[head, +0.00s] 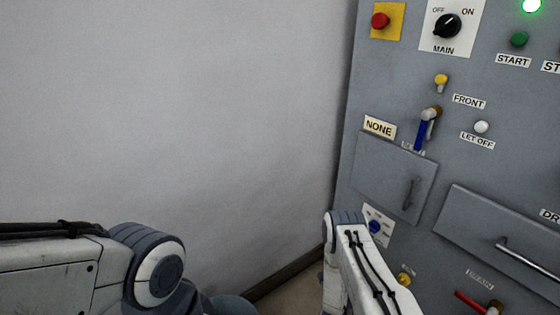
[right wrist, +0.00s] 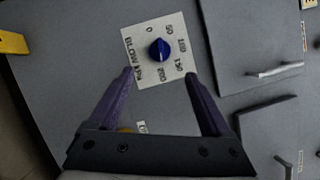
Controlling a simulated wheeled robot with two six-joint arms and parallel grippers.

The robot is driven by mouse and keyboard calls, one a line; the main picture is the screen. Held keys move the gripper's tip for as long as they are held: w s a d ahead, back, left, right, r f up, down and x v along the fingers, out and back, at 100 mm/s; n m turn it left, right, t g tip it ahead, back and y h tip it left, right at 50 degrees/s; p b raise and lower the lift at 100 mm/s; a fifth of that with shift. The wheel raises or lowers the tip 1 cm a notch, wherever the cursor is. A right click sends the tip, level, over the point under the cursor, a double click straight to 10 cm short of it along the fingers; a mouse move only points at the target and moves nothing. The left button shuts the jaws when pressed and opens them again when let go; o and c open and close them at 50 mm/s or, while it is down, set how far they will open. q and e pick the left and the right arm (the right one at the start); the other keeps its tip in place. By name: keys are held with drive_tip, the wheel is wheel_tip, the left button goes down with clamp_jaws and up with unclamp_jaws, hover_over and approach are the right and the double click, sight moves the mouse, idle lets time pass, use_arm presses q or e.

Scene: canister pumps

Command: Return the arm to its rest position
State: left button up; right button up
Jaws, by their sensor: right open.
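My right arm rises from the bottom of the head view, in front of the grey panel (head: 350,160). Its gripper is hidden there behind the arm. In the right wrist view, my right gripper (right wrist: 158,84) is open and empty, with its two purple fingers spread apart below the blue knob (right wrist: 159,50) on the white BLOW kPa dial plate (right wrist: 140,30). The blue knob also shows in the head view (head: 375,227), just beyond my right arm. My left arm comes in at the lower left of the head view, and its gripper is out of view.
The panel carries a red button (head: 380,20), a MAIN switch (head: 447,26), a blue-handled lever (head: 422,130), a small door marked NONE (head: 390,175) and a drawer-like cover with a bar handle (head: 528,258). A plain wall (head: 170,110) fills the left, with open room before it.

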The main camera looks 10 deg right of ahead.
drive_tip(key=w+a+r+n+y, duration=0.6)
drive_tip(key=w+a+n+y, duration=0.1)
drive_tip(key=w+a, duration=0.5)
drive_tip(key=s+a+r+n+g+y, duration=0.2)
drive_tip(key=s+a+r+n+y, duration=0.15)
drive_tip(key=a+n, duration=0.45)
drive_tip(key=s+a+r+n+g+y, duration=0.2)
drive_tip(key=a+r+n+y, duration=0.25)
drive_tip(key=a, duration=0.85)
drive_tip(key=s+a+r+n+g+y, duration=0.1)
drive_tip(key=s+a+r+n+g, duration=0.2)
drive_tip(key=s, duration=0.4)
drive_tip(key=s+a+r+n+g+y, duration=0.1)
drive_tip(key=s+a+r+n+g, duration=0.1)
drive_tip(key=s+a+r+n, duration=0.35)
drive_tip(key=s+d+r+n+g+h+p, duration=0.1)
drive_tip(key=s+d+r+n+g, duration=0.3)
drive_tip(key=s, duration=0.7)
drive_tip(key=s+d+n+h, duration=0.1)
drive_tip(key=s+d+n, duration=0.1)
drive_tip(key=s+n, duration=0.75)
wheel_tip(320, 180, up, 35)
drive_tip(key=s+m+p, duration=0.1)
drive_tip(key=m+p, duration=0.2)
drive_tip(key=p, duration=3.2)
drive_tip(key=shift+s+a, duration=0.2)
drive_tip(key=shift+s, duration=0.15)
drive_tip(key=shift+f, duration=0.15)
